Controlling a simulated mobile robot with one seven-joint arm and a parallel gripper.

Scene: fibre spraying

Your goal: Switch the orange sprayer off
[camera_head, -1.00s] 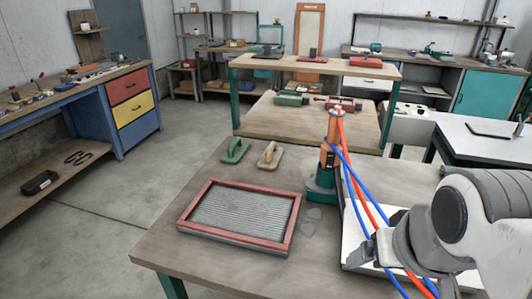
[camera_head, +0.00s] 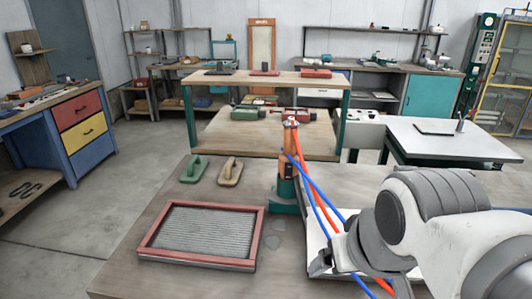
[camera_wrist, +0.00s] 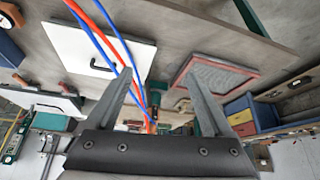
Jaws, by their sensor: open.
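The orange sprayer (camera_head: 286,182) stands upright on a teal base at the back of the near table, with a small dark patch on its side. Red and blue hoses (camera_head: 318,192) run from its top towards my arm. In the wrist view, which looks upside down, my gripper (camera_wrist: 160,66) has its two grey fingers spread apart with nothing held. In the head view my arm is to the right of the sprayer, apart from it, and its fingertips are hard to make out. The switch position is too small to tell.
A red-framed mesh tray (camera_head: 147,246) lies on the near table (camera_head: 120,277), left of the sprayer. A green float (camera_head: 194,169) and a tan float (camera_head: 230,172) lie behind it. A white panel (camera_head: 317,238) lies under the hoses.

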